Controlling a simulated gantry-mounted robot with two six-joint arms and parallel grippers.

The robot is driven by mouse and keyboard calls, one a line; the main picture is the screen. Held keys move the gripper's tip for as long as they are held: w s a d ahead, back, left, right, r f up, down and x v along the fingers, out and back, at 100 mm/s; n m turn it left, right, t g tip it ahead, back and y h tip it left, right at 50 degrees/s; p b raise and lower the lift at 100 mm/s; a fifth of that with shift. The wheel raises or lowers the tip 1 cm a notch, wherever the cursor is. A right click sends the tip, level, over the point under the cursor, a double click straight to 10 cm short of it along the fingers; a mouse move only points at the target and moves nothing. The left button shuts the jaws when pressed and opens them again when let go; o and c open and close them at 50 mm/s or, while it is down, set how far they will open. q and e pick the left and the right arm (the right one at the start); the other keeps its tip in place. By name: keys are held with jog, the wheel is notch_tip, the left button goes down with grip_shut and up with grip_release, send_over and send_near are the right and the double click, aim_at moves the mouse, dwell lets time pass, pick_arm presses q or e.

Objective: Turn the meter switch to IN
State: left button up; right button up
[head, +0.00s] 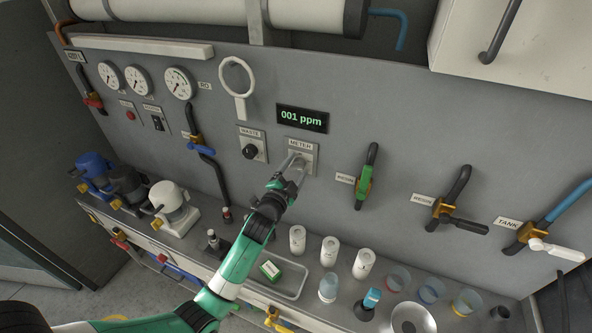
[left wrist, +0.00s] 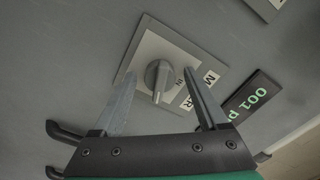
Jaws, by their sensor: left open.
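The meter switch plate (head: 309,152) is on the grey wall panel, below the green-lit display reading 001 ppm (head: 302,118). In the left wrist view its round grey knob (left wrist: 158,78) sits on a pale plate (left wrist: 180,48) marked METER, with IN printed near the knob. My left gripper (head: 298,163) is at the plate. In the left wrist view, the left gripper (left wrist: 160,88) is open, with one finger on each side of the knob and visible gaps between. The knob is largely hidden by the gripper in the head view. My right gripper is not in view.
The WASTE switch (head: 251,149) is just left of the meter plate. A green-handled valve (head: 364,183) is to the right. White bottles (head: 329,250), beakers (head: 397,278) and a tray (head: 283,277) stand on the shelf below. A ring-shaped fixture (head: 237,82) is above left.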

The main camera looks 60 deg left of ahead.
pick_arm(q)
grip_shut()
dwell(0.3)
jog(key=shift+n, duration=0.3)
jog(key=n+b, duration=0.1)
jog(key=n, duration=0.1)
jog(key=shift+n, duration=0.4)
jog(key=n+b, duration=0.1)
jog(key=n, duration=0.2)
jog(key=shift+n+b, duration=0.3)
jog(key=shift+b, duration=0.1)
jog(key=n+b, duration=0.1)
jog(key=n, duration=0.2)
jog(key=shift+n, duration=0.3)
jog(key=shift+n+b, duration=0.5)
jog(key=shift+n, duration=1.1)
